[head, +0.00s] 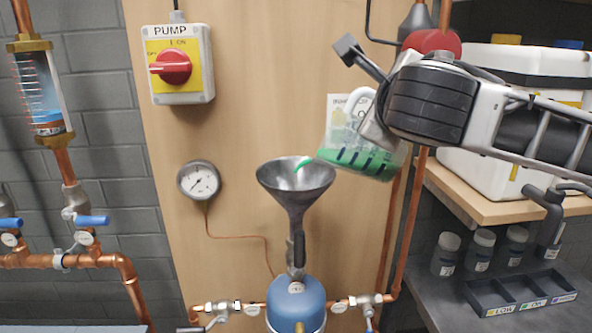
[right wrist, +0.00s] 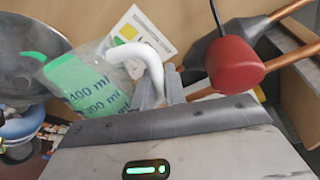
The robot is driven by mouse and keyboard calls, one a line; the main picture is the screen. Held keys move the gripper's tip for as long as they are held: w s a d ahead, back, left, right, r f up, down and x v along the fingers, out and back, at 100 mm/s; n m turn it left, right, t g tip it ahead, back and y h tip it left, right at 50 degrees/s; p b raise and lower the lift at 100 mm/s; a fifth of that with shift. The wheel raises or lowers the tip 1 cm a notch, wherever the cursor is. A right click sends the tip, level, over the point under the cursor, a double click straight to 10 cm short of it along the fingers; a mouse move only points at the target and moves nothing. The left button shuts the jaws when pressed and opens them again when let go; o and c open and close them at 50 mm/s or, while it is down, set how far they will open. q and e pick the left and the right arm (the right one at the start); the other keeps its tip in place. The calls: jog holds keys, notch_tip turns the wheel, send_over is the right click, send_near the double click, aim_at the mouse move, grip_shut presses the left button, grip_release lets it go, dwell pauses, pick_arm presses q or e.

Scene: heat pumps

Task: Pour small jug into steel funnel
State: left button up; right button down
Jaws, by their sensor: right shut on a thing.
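The small jug (head: 366,155) is clear with a white handle and holds green liquid. It is tilted to the left, and a green stream (head: 303,163) runs from its lip into the steel funnel (head: 296,180). My right gripper (head: 372,120) is shut on the jug, up and to the right of the funnel. In the right wrist view the jug (right wrist: 85,85) shows "400 ml" and "300 ml" marks, with its white handle (right wrist: 140,58) at the fingers. The funnel (right wrist: 28,65) is at the left there. The funnel stands upright above a blue vessel (head: 296,303). My left gripper is not in view.
A pump switch (head: 178,65) and a pressure gauge (head: 199,181) are on the wooden panel. Copper pipes with valves (head: 85,238) are at the left. A wooden shelf (head: 490,208) with white containers and a black tray (head: 520,295) are at the right.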

aim_at(359, 88)
jog(key=shift+a+r, duration=0.25)
jog(key=shift+r, duration=0.1)
dwell(0.5)
jog(key=shift+w+a+r+n, duration=0.15)
jog(key=shift+a+r+n, duration=0.15)
jog(key=shift+a, duration=0.3)
jog(key=shift+w+a+r+n, duration=0.15)
jog(key=shift+a+n, duration=0.3)
jog(key=shift+a, duration=0.1)
jog(key=shift+w+a+r+n, duration=0.15)
jog(key=shift+a+r+n, duration=0.15)
jog(key=shift+a, duration=0.3)
dwell(0.8)
jog(key=shift+w+a+r+n+h, duration=0.1)
jog(key=shift+a+r+n+h, duration=0.15)
jog(key=shift+a+n, duration=0.15)
jog(key=shift+w+a+r+n+h, duration=0.15)
jog(key=shift+a+n+h, duration=0.1)
jog(key=shift+a, duration=0.15)
dwell(1.0)
jog(key=shift+s+d+f+m+y, duration=0.25)
jog(key=shift+d+f+m+y, duration=0.05)
jog(key=shift+d+f+m, duration=0.4)
jog(key=shift+d+r, duration=0.15)
jog(key=shift+d, duration=0.15)
